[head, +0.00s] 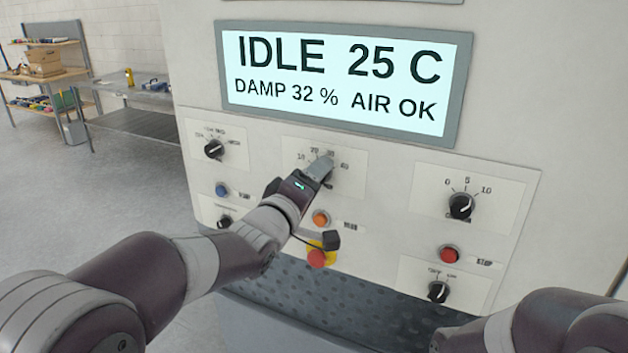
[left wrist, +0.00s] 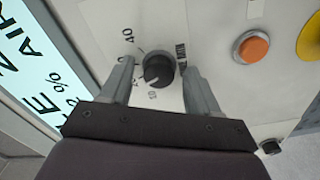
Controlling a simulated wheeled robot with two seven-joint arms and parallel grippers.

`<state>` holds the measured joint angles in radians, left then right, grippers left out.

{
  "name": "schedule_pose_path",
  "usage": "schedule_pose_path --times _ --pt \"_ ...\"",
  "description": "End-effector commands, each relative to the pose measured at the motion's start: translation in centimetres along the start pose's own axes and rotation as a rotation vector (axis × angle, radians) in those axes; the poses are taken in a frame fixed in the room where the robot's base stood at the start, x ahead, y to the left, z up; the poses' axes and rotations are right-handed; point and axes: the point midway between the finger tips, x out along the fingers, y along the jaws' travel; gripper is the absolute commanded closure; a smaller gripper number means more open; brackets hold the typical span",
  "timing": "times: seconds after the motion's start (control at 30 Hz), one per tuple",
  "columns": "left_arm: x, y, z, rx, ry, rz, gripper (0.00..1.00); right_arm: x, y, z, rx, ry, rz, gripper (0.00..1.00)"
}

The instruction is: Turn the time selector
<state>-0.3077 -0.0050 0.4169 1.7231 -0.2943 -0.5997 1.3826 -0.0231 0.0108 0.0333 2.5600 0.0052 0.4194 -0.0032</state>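The black round knob (left wrist: 158,70) sits on a white plate with a scale running from 10 to 40. Its white pointer mark faces the lower left in the left wrist view, towards the low end of the scale. My left gripper (left wrist: 158,68) is open, with one finger on each side of the knob and a small gap showing at both sides. In the head view my left gripper (head: 322,165) covers most of this knob. My right arm enters at the lower right, but its gripper is out of view.
The display (head: 340,82) reads IDLE 25 C. Other knobs are at left (head: 213,149) and right, the right knob (head: 461,206) marked 0, 5, 10. An orange button (head: 321,218), an emergency stop (head: 318,258) and a red button (head: 449,254) lie below.

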Motion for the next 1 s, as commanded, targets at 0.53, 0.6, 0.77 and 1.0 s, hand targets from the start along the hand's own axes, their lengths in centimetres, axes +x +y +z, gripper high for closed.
schedule_pose_path --times 0.53,0.6,0.77,1.0 --pt "-5.7 -0.5 0.2 0.002 0.004 0.003 0.39 3.1 0.0 0.4 0.0 0.0 0.0 0.57" --pt "-7.8 -0.4 0.1 0.002 0.004 0.004 0.39 3.7 0.0 0.4 0.0 0.0 0.0 0.57" --pt "-11.2 -0.1 0.0 0.001 0.002 0.0 0.39 4.1 0.0 0.5 0.0 0.0 0.0 0.57" --pt "-12.7 0.0 0.0 0.001 0.001 0.0 0.39 4.2 0.0 0.5 0.0 0.0 0.0 0.57"
